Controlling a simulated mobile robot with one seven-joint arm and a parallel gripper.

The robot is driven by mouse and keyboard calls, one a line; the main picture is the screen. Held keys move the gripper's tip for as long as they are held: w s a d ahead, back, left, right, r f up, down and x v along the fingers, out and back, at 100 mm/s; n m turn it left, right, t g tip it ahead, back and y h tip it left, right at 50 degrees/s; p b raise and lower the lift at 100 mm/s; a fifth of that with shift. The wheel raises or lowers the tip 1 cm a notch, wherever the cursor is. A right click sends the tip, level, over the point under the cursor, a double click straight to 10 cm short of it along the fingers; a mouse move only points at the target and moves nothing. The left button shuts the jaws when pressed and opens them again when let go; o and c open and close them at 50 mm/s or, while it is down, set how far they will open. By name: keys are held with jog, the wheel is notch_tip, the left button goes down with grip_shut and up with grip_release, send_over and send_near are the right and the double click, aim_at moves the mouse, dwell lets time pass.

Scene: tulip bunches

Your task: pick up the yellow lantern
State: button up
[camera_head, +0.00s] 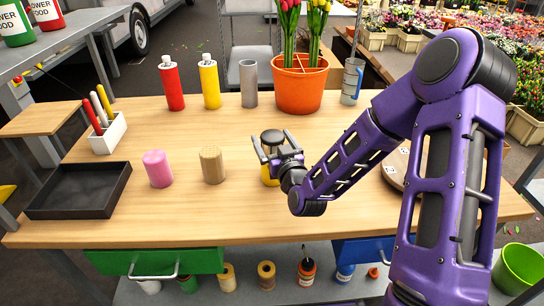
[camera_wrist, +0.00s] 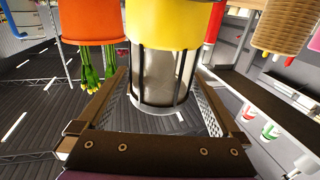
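The yellow lantern stands upright on the wooden table in the head view, with a dark cap and its yellow base (camera_head: 268,177) partly hidden by my gripper (camera_head: 273,143). The wrist view shows it upside down, with the yellow base (camera_wrist: 173,25) at the top and a clear, dark-barred cage below. My gripper (camera_wrist: 162,80) is open, with one finger on each side of the cage. A gap shows at the left finger; the right finger is close to the cage, and I cannot tell whether it touches.
A tan cylinder (camera_head: 212,165) and a pink cylinder (camera_head: 158,169) stand left of the lantern. Behind are an orange tulip pot (camera_head: 298,92), a grey cylinder (camera_head: 249,84), yellow (camera_head: 210,86) and red (camera_head: 172,88) bottles. A black tray (camera_head: 80,205) lies at the left edge.

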grip_shut()
dwell(0.3)
